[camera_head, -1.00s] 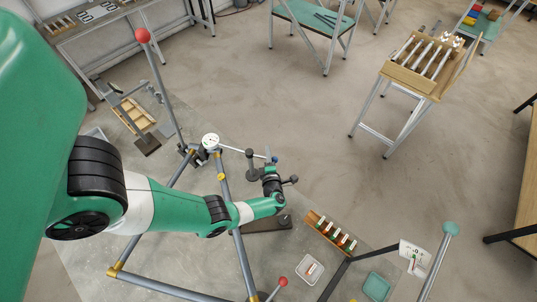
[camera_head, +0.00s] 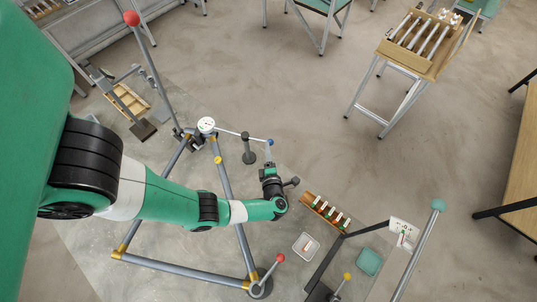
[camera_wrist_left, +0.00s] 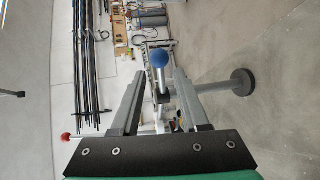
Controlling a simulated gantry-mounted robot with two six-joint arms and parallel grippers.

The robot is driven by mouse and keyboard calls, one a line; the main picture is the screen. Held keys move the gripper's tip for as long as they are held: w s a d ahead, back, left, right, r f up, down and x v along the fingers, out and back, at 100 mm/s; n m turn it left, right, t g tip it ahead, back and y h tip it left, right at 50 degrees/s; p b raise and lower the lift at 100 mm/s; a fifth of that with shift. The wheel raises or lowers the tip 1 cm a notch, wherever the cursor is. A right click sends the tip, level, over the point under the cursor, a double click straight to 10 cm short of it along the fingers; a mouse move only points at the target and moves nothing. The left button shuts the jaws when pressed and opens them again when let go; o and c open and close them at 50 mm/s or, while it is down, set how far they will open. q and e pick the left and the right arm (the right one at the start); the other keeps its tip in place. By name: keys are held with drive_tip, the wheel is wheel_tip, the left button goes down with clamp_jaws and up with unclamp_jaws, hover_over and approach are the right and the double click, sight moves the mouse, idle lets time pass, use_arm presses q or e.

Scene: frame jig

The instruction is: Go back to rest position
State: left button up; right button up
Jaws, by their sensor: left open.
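My left gripper (camera_head: 269,163) is at the end of the green arm, over the tubular frame's right side (camera_head: 228,180). In the left wrist view its two grey fingers (camera_wrist_left: 158,77) stand apart, with nothing clamped between them. A blue ball on a short grey stem (camera_wrist_left: 158,58) shows in line with the gap, around the fingertips; I cannot tell its exact distance. In the head view the blue ball (camera_head: 270,142) is at the end of a thin rod running from a white dial gauge (camera_head: 206,125). My right gripper is not in view.
A dark stand (camera_head: 248,148) is left of the gripper. A red-ball post (camera_head: 132,18) and a teal-ball post (camera_head: 438,205) rise around the frame. A wooden rack (camera_head: 325,212), a small tray (camera_head: 306,246) and a teal pad (camera_head: 369,262) lie at right. Open floor lies beyond.

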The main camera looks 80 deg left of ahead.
use_arm(q)
drive_tip(key=shift+v, duration=1.45)
